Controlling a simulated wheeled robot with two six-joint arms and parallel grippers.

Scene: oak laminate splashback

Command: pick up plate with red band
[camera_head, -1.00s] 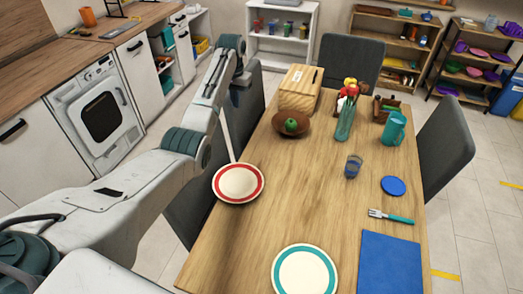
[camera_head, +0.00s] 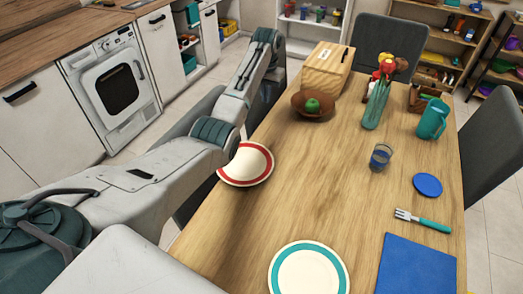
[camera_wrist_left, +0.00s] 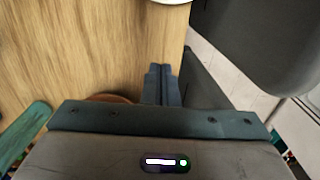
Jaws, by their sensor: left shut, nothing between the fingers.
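The plate with the red band (camera_head: 246,166) is cream coloured and lies flat on the wooden table's left edge. My left arm covers a little of its left side in the head view. My left gripper (camera_wrist_left: 161,70) is shut and empty in the wrist view, over the table's edge. A pale rim (camera_wrist_left: 172,1) shows at the top of that view, ahead of the fingertips and apart from them; its band is out of frame. In the head view the left gripper is mostly hidden behind my arm. My right gripper is not in view.
A plate with a teal band (camera_head: 309,274) lies at the table's near edge. A brown bowl (camera_head: 299,107) with a green fruit and a wooden block (camera_head: 328,69) stand at the far left. A glass (camera_head: 381,157) stands on the right. The table's middle (camera_head: 310,180) is clear.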

